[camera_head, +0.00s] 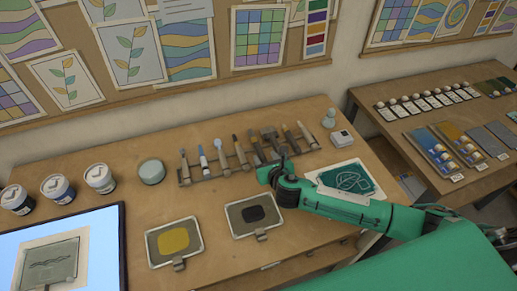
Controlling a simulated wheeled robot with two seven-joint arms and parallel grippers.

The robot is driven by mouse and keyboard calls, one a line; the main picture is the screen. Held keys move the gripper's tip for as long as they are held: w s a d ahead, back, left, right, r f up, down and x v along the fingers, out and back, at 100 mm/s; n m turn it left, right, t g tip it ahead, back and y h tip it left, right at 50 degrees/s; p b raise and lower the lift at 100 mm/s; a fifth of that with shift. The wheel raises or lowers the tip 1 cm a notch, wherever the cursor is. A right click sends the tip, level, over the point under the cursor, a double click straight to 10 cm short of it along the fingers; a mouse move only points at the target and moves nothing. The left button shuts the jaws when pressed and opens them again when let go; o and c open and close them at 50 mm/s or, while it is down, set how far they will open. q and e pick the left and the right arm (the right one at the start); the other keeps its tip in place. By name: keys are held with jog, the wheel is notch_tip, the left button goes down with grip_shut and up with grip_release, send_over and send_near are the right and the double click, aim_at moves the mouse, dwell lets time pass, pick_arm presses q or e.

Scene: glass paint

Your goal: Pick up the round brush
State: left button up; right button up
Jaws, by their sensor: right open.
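Several brushes and tools stand in a row in a dark rack (208,179) on the wooden table. Their tips differ, but they are too small for me to tell which one is the round brush. A slim tool with a brown tip (241,152) stands near the middle of the row. My right gripper (264,172) is open and appears empty, just in front of the rack's middle. It hides part of the rack and the lower ends of some tools. My left gripper is out of view.
Trays with yellow paint (174,240) and black paint (254,213) lie in front of the rack. Lidded jars (100,178) and a round pale container (151,171) stand left. A lit panel (103,236) is at front left. A teal-patterned sheet (346,180) lies right.

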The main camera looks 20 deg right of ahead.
aim_at(260, 152)
jog(key=shift+w, duration=0.35)
jog(key=p+x, duration=0.1)
jog(key=x, duration=0.2)
jog(key=shift+a+f, duration=0.15)
jog(key=shift+w+f+p, duration=0.3)
jog(key=shift+w+p, duration=0.05)
jog(key=shift+w, duration=0.2)
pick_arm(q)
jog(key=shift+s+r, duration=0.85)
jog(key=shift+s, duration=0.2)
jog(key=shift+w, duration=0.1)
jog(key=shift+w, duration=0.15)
pick_arm(e)
grip_shut()
